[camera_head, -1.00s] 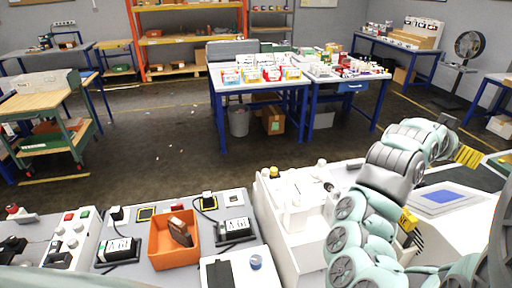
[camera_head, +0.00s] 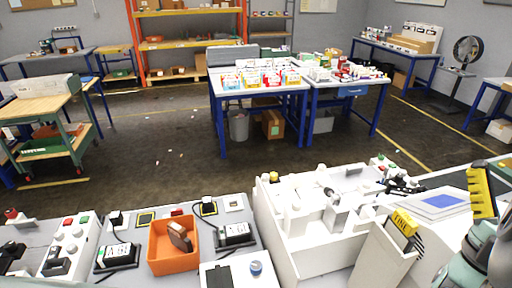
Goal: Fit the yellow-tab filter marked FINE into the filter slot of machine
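A yellow tab (camera_head: 404,222) with dark lettering, which seems to read FINE, sticks up from an open white holder (camera_head: 376,262) at the lower right. Dark ribbed edges stand beside the tab; the rest of that filter is hidden in the holder. The white machine (camera_head: 284,222) stands left of the holder, with white blocks and knobs on top. I cannot make out which opening is the filter slot. Part of my teal arm shows at the lower right edge, right of the holder. I cannot make out my gripper's fingers.
A yellow toothed piece (camera_head: 482,190) stands out near my arm; I cannot tell what it belongs to. A flat unit with a blue pad (camera_head: 444,200) lies behind the holder. An orange bin (camera_head: 172,250) and black devices are on the left bench. Open floor lies beyond.

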